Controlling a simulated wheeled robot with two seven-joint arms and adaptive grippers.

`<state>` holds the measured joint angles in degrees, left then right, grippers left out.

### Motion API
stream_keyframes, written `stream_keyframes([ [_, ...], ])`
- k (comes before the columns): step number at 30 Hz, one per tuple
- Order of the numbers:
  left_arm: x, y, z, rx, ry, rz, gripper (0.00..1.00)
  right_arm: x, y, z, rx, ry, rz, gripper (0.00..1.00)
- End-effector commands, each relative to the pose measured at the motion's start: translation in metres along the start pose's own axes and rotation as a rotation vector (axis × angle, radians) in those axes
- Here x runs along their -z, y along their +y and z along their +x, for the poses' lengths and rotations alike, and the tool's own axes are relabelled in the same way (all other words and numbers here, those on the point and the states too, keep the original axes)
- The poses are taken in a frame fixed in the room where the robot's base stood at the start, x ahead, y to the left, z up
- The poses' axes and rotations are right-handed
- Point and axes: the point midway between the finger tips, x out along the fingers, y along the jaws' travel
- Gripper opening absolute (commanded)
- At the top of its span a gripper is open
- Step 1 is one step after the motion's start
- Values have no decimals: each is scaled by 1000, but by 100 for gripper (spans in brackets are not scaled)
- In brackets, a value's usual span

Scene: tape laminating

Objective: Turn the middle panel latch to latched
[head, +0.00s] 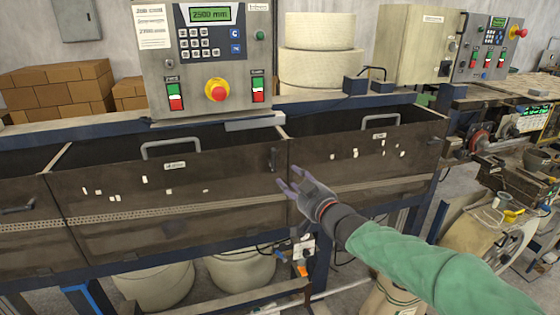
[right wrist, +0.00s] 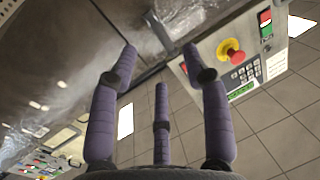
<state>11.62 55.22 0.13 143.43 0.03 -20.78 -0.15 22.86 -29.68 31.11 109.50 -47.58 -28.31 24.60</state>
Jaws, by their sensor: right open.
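The middle panel (head: 120,225) is a dark, hinged-looking front with a grey handle (head: 170,147) on its top edge. Its dark latch (head: 273,159) sits near the panel's upper right corner and appears upright. My right gripper (head: 287,180) has purple fingers, spread and empty, and reaches in from the right. In the head view its fingertips are just below and right of the latch; I cannot tell the exact gap in depth. The right wrist view shows the open fingers (right wrist: 160,60) with nothing between them; I cannot make out the latch there. My left gripper is not in view.
The right panel (head: 350,160) adjoins the middle one. The left panel's latch (head: 18,209) lies nearly level. A control box (head: 210,60) with a red stop button (head: 217,90) stands above the middle panel. A blue frame post (head: 320,255) stands below the panels.

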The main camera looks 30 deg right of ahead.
Motion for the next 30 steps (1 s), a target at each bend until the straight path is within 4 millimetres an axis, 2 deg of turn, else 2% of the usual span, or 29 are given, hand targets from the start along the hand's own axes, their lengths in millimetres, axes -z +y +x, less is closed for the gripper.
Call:
stream_keyframes([
  [3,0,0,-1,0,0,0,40,15,3,-6,-5,25,-18,48],
  [8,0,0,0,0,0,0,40,17,3,3,-4,28,-19,48],
  [21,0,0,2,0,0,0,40,18,3,76,-4,28,-19,48],
  [30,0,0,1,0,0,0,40,20,4,100,-5,29,-19,48],
])
